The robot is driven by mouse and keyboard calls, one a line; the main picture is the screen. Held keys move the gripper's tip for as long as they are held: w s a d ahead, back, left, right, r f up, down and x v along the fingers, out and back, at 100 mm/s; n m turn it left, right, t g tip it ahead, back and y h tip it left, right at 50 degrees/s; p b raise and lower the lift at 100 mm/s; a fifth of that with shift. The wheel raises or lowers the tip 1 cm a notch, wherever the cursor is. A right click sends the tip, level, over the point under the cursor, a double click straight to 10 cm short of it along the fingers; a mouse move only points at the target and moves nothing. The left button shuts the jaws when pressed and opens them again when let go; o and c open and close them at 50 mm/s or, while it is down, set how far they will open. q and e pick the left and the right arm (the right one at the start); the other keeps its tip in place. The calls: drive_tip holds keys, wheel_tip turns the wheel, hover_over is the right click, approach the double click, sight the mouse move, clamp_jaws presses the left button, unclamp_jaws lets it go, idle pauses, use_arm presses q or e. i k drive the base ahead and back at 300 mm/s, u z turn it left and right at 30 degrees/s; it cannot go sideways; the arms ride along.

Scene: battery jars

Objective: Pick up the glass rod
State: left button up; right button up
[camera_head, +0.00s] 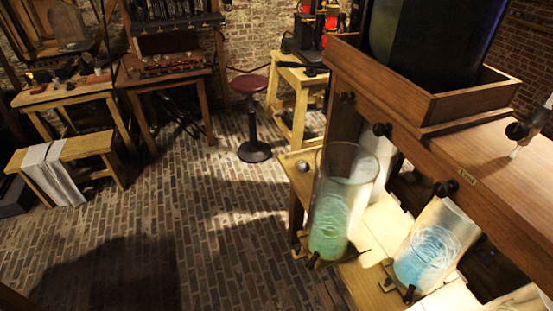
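I cannot make out a glass rod for certain. At the right edge, a dark piece with a pale, thin tip (515,151) stands over the wooden bench top; it is cut off by the frame, and I cannot tell what it is. A tall clear glass jar (345,175) with green-blue liquid stands tilted in the picture on the low shelf. A second jar (430,250) with blue liquid and a pale coil stands to its right. Neither of my grippers can be made out.
A wooden tray (470,103) on the bench (500,175) holds a large dark vessel (430,35). Dark knobs stick out from the bench front. A red stool (249,84), a small bench (72,151) and worktables stand behind. The brick floor (200,230) is clear.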

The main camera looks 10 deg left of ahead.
sight(286, 157)
drive_tip(key=u, duration=1.15)
drive_tip(key=i, duration=3.35)
drive_tip(key=z, duration=3.65)
drive_tip(key=i, duration=0.45)
drive_tip(key=z, duration=0.05)
